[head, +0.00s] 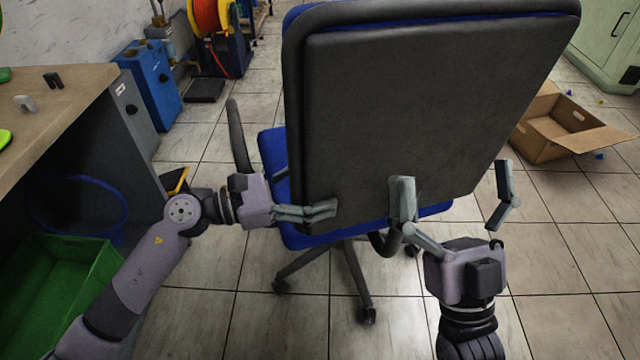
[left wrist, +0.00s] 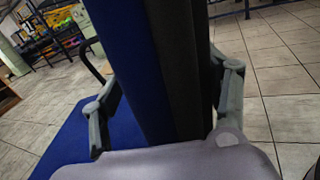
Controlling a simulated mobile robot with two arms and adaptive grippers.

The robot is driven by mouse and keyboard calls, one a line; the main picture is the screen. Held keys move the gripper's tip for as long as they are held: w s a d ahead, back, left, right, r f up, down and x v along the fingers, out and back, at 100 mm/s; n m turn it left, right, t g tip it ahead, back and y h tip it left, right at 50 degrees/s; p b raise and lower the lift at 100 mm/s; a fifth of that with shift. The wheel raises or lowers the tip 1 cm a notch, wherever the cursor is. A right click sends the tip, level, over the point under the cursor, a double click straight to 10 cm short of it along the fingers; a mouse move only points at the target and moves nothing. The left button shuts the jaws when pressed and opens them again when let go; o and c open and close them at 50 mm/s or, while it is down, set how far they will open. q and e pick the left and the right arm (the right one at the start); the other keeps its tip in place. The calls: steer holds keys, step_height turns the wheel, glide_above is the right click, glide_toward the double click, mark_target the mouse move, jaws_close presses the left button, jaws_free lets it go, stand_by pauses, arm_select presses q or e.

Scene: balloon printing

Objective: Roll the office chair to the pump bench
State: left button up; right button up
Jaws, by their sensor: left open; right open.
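The office chair (head: 415,105) stands in front of me with the dark rear of its backrest toward me. Its seat (head: 273,150) is blue and its castored base (head: 345,260) rests on the tiles. My left gripper (head: 325,209) is open at the backrest's lower left edge. In the left wrist view its fingers (left wrist: 165,110) stand on either side of the backrest edge (left wrist: 185,60), not closed on it. My right gripper (head: 455,180) is open in front of the backrest's lower right part, fingers wide apart. I cannot tell whether it touches. I cannot tell which bench is the pump bench.
A wooden-topped bench (head: 60,95) stands at the left, with a green crate (head: 95,280) under it. A blue machine (head: 150,85) and a reel stand (head: 225,50) are behind. An open cardboard box (head: 555,135) lies at the right. Tiles between are mostly clear.

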arm_select(q)
steer(key=shift+w+d, duration=0.15)
steer(key=shift+d, duration=0.3)
steer(key=shift+c, duration=0.5)
jaws_close()
stand_by(0.4)
